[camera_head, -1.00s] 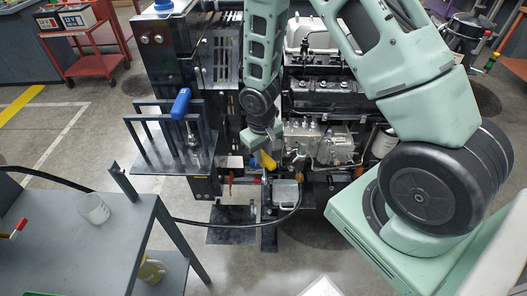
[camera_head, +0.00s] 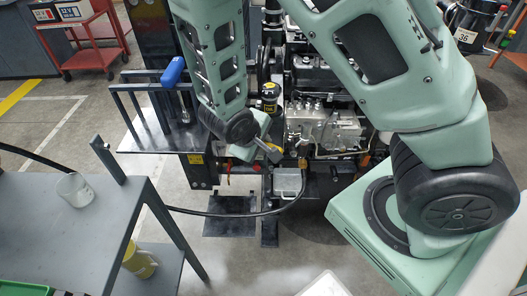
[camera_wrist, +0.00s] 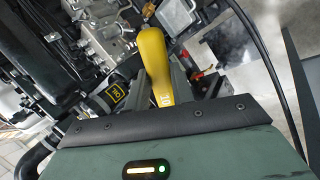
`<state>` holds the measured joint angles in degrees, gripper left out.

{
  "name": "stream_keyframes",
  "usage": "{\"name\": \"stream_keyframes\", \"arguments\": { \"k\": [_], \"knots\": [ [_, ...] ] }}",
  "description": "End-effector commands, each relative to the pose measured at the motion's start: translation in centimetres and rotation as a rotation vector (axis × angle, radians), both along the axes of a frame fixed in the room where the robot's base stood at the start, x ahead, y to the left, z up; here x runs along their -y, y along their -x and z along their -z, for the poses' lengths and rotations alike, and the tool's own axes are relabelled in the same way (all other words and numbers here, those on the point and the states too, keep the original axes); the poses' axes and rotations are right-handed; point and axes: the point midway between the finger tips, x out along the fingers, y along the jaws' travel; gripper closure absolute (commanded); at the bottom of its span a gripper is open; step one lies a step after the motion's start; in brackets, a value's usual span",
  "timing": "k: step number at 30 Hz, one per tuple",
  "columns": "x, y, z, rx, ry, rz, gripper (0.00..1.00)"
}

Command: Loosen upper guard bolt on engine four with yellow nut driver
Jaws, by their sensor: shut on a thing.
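My gripper (camera_wrist: 160,88) is shut on the yellow nut driver (camera_wrist: 152,62). In the wrist view its yellow handle stands between the two grey fingers and points away toward the engine. In the head view my gripper (camera_head: 268,151) hangs in front of the engine's lower left side, and I cannot make out the driver there. The engine (camera_head: 325,125) stands behind my arm, with a grey metal pump block at its front. It also shows in the wrist view (camera_wrist: 100,25). I cannot pick out the upper guard bolt or an engine number. The driver's working end is not clear.
A blue-handled tool (camera_head: 173,72) stands in a dark rack (camera_head: 135,142) left of the engine. A grey bench (camera_head: 105,230) at front left carries a white cup (camera_head: 75,188), with a yellow cup (camera_head: 140,260) lower down. A black hose (camera_head: 215,214) crosses the floor gap.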

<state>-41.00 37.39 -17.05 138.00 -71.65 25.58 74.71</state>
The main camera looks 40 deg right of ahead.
Motion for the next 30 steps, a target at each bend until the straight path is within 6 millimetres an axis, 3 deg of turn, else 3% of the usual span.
{"name": "stream_keyframes", "arguments": {
  "k": [2, 8, 15, 22, 30],
  "knots": [
    [-0.5, -0.2, 0.4, 0.037, 0.078, -0.033, 1.0],
    [-2.4, -1.3, -1.1, 0.168, 0.328, -0.123, 1.0],
    [-7.8, -2.7, -5.2, 0.395, 0.627, -0.296, 1.0],
    [-12.8, -2.1, -9.3, 0.564, 0.747, -0.453, 1.0],
    [-14.0, -2.0, -10.9, 0.61, 0.772, -0.501, 1.0]
  ]
}}
